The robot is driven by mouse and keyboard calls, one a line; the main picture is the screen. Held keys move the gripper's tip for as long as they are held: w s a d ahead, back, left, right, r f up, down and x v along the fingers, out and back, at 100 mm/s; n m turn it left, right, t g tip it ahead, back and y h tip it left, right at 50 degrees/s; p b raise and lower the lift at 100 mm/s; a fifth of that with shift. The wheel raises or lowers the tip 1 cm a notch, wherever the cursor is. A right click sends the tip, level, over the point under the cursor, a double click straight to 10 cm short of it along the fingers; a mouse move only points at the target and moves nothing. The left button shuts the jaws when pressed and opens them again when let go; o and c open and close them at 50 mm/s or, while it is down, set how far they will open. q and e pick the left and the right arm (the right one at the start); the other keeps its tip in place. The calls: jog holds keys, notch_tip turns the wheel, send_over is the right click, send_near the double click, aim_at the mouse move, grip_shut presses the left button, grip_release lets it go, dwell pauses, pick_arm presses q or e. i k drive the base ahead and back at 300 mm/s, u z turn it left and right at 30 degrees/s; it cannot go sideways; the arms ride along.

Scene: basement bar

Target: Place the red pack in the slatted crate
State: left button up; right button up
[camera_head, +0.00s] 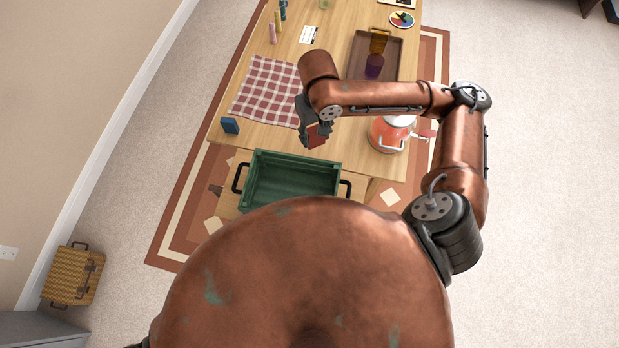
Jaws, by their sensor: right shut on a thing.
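My right gripper (316,134) is shut on the red pack (318,137). It holds the pack near the table's front edge, above and behind the right part of the green slatted crate (291,161). The crate has dark handles at both ends and stands in front of the table on a low wooden surface. The part of its inside that shows looks empty; my own body hides its front. My left gripper is not in view.
The wooden table (222,151) bears a checked cloth (267,88), a blue box (230,125), a brown tray (357,62) with coloured cups, and an orange-red pot (388,134) to the right of my gripper. A slatted wooden case (73,277) stands on the floor at left.

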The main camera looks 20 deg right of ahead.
aim_at(293, 197)
jog(key=z, duration=1.05)
jog(key=k, duration=0.45)
jog(key=u, duration=1.45)
